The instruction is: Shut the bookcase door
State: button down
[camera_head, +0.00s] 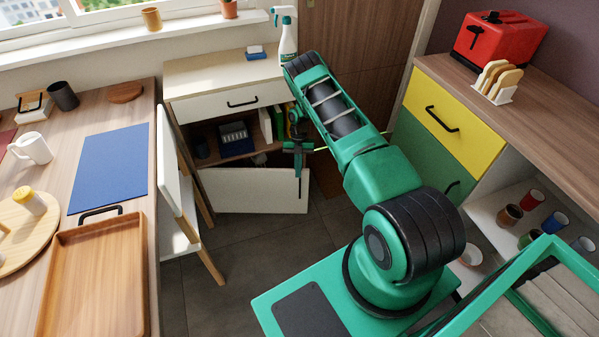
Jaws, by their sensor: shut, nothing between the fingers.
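The bookcase (185,108) is a pale cabinet at the back, with a closed drawer on top and an open compartment below. Its white door (250,190) stands open in front of the compartment's lower part. I cannot tell clearly how it is hinged. My gripper (299,172) points down, shut and empty, at the right end of the door's upper edge. I cannot tell whether it touches the door. My arm hides the bookcase's right side.
A white chair (172,170) stands left of the door, close to the desk (100,105). Books (266,126) and a basket (235,134) sit inside the bookcase. A spray bottle (287,40) stands on top. Yellow-and-green drawers (455,115) are at right. Floor (250,250) in front is clear.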

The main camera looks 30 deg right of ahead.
jog(key=v, duration=1)
jog(key=s+a+f+m+t+y, duration=0.35)
jog(key=s+f+m+t, duration=0.2)
jog(key=m, duration=0.35)
jog(key=s+d+r+m+t+h, duration=0.25)
jog(key=s+m+t+h, duration=0.25)
jog(key=s+m, duration=0.45)
jog(key=w+f, duration=0.7)
jog(key=w, duration=0.3)
jog(key=shift+d+f+m, duration=0.2)
jog(key=shift+d+m, duration=0.15)
jog(key=shift+d, duration=0.05)
jog(key=shift+w+y, duration=0.1)
jog(key=shift+y, duration=0.15)
